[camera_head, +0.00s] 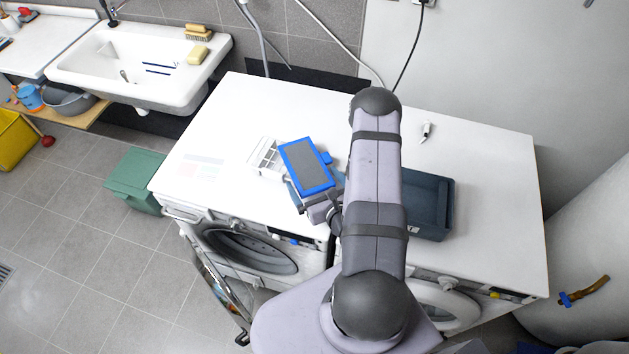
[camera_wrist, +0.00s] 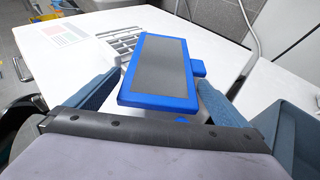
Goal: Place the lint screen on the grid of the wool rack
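The lint screen (camera_head: 306,167) is a flat blue frame around a grey mesh, with a small blue tab on its right side. My gripper (camera_head: 316,196) is shut on the lint screen near its lower end. In the wrist view the lint screen (camera_wrist: 160,72) is tilted between the two blue-grey fingers of my gripper (camera_wrist: 160,95); their tips are partly hidden behind it. The wool rack (camera_head: 265,157) is a white rack with a grid on the white top, just left of the screen. It also shows in the wrist view (camera_wrist: 119,41), partly covered by the screen.
A dark blue tray (camera_head: 436,207) stands right of my arm. A small white tube (camera_head: 426,131) lies at the back right. A printed sheet (camera_head: 203,165) lies left of the rack. The white top (camera_head: 240,100) is clear behind the rack. A sink (camera_head: 140,65) stands beyond.

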